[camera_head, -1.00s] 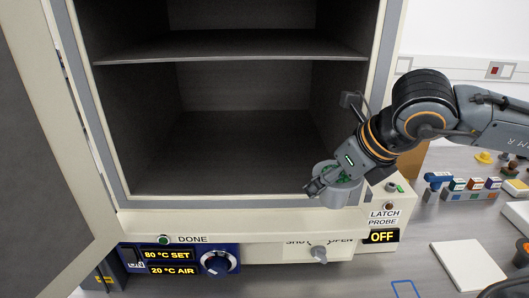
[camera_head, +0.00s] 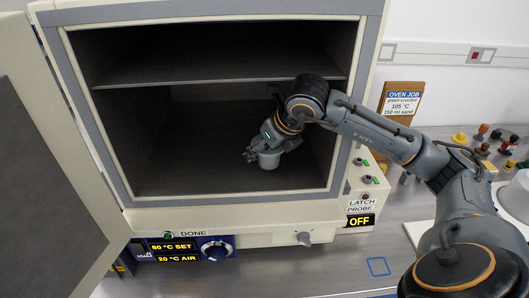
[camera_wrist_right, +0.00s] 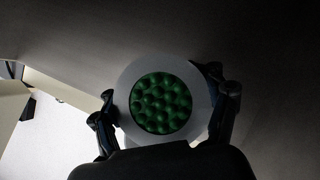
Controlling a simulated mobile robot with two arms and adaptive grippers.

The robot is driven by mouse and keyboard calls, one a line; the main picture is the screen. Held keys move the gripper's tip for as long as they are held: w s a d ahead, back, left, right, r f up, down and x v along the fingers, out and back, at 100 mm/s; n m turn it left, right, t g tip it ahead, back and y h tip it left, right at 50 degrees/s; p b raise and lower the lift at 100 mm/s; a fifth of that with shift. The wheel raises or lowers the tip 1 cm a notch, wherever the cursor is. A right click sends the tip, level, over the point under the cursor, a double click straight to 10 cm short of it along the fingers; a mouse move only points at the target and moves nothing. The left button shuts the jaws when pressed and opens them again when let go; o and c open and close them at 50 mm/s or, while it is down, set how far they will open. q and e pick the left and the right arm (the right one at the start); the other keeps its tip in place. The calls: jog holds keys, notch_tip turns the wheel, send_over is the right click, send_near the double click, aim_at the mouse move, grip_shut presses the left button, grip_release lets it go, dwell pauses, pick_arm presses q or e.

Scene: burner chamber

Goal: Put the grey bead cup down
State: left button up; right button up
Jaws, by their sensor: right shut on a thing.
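The grey bead cup (camera_head: 268,160) is inside the oven chamber, low over the chamber floor (camera_head: 190,178). In the right wrist view the cup's pale rim (camera_wrist_right: 205,108) rings a fill of green beads (camera_wrist_right: 160,103). My right gripper (camera_head: 256,155) is shut on the cup, with one finger on each side of it in the right wrist view (camera_wrist_right: 165,112). The cup looks upright. I cannot tell whether its base touches the floor. My left gripper is not in view.
The oven door (camera_head: 50,190) stands open at the left. A shelf (camera_head: 215,73) crosses the chamber above my gripper. The chamber floor left of the cup is clear. An "OVEN JOB" card (camera_head: 402,101) stands right of the oven, and several small coloured items lie behind my arm.

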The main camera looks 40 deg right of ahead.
aim_at(265, 161)
notch_tip(265, 161, down, 3)
jog(key=shift+s+r+p, duration=0.15)
jog(key=shift+p, duration=0.75)
jog(key=shift+f, duration=0.35)
jog(key=shift+f, duration=0.15)
jog(key=o, duration=1.3)
jog(key=shift+o, duration=0.2)
